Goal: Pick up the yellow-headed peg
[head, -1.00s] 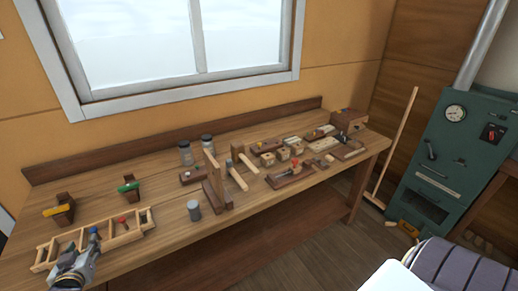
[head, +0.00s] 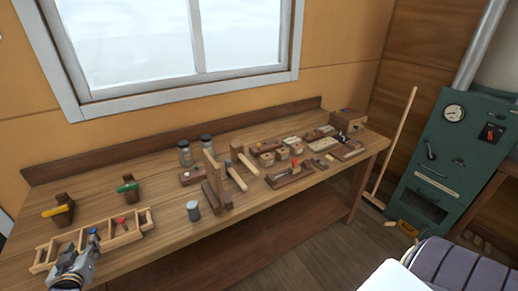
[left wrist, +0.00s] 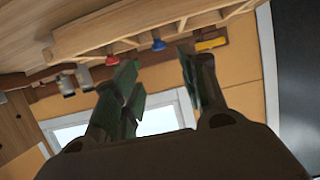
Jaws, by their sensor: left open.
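I cannot make out a yellow-headed peg for certain. A wooden rack (head: 113,235) lies at the bench's near left. It holds a red-headed peg (head: 121,221), seen also in the left wrist view (left wrist: 112,60), where a blue-headed peg (left wrist: 158,45) shows too. A dark block with a yellow bar (head: 57,210) stands behind the rack; the yellow bar also shows in the left wrist view (left wrist: 211,44). My left gripper (head: 91,238) is over the rack's near side, its jaws apart, with nothing seen between the fingers (left wrist: 160,82). My right gripper is not in view.
A dark block with a green bar (head: 128,187) stands behind the rack. A grey cylinder (head: 193,211) and an upright wooden frame (head: 216,185) stand right of it. Several small blocks and trays crowd the bench's right end. Bare bench (head: 155,205) lies between the rack and cylinder.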

